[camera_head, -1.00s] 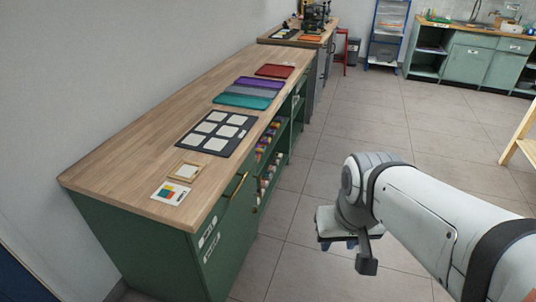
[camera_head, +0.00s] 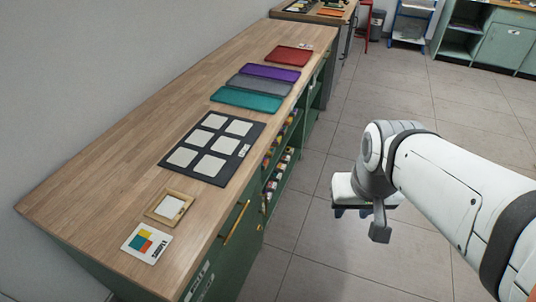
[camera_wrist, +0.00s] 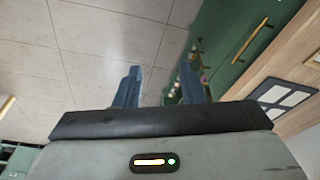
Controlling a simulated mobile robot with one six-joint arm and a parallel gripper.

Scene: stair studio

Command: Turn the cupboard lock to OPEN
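The green cupboard (camera_head: 224,262) stands under the wooden worktop. It has a long brass handle (camera_head: 235,222) on its front, which also appears as a brass bar on green in the wrist view (camera_wrist: 252,39). I cannot make out a lock or an OPEN mark in either view. My gripper (camera_wrist: 160,88) is open and empty, its two blue-grey fingers well apart. In the head view my gripper (camera_head: 365,211) hangs over the tiled floor, to the right of the cupboard front and apart from it.
The worktop (camera_head: 110,185) holds a colour card (camera_head: 147,242), a small wooden frame (camera_head: 169,207), a dark board with white squares (camera_head: 212,147), and teal (camera_head: 246,99), grey, purple and red trays. Open shelves (camera_head: 281,165) hold small bottles. The floor (camera_head: 320,250) beside the cupboard is clear.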

